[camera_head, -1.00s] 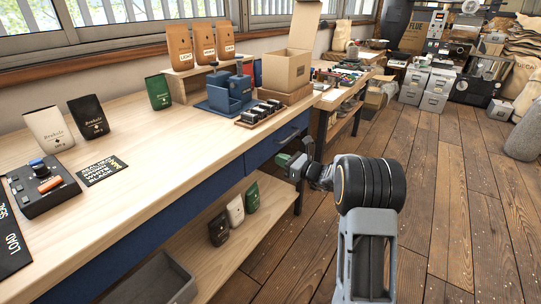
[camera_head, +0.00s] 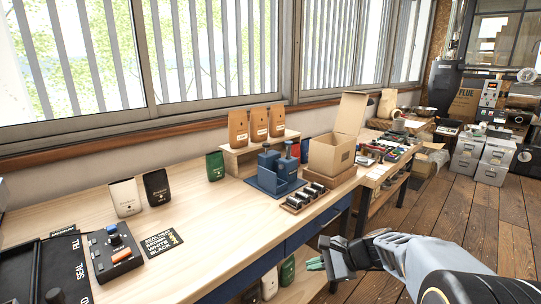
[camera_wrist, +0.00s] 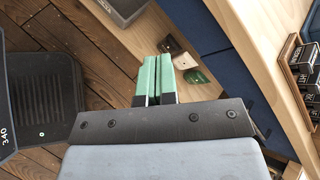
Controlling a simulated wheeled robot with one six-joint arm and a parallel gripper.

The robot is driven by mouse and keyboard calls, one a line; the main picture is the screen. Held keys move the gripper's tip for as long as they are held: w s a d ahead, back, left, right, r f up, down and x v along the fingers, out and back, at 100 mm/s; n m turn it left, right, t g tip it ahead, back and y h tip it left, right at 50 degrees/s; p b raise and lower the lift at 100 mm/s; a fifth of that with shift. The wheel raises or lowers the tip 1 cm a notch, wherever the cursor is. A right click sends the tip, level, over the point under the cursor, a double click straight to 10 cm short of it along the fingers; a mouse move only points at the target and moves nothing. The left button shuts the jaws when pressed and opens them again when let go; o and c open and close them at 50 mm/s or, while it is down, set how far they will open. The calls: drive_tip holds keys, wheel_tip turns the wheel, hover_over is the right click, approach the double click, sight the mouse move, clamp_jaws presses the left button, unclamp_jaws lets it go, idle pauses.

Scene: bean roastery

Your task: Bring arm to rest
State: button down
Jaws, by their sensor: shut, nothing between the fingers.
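My gripper (camera_head: 316,263) is at the lower middle of the head view, in front of the bench's blue front edge. Its green-tipped fingers are together and hold nothing. In the wrist view my gripper (camera_wrist: 156,76) points towards the lower shelf, with the two green fingers side by side. My grey arm reaches in from the lower right of the head view. The fingers appear apart from the bench.
The wooden bench (camera_head: 206,230) runs along the window wall, carrying pouches, a blue stand (camera_head: 275,178), an open cardboard box (camera_head: 331,153) and a control box (camera_head: 114,252). Pouches stand on the shelf below. The plank floor (camera_head: 490,225) at right is clear.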

drive_tip(key=s+d+r+n+h+p, duration=0.4)
drive_tip(key=s+r+n+h+p, duration=0.6)
drive_tip(key=s+r+n+p, duration=0.2)
wheel_tip(320, 180, up, 3)
drive_tip(key=s+n, duration=0.2)
drive_tip(key=shift+s, duration=0.4)
drive_tip(key=shift+f, duration=0.1)
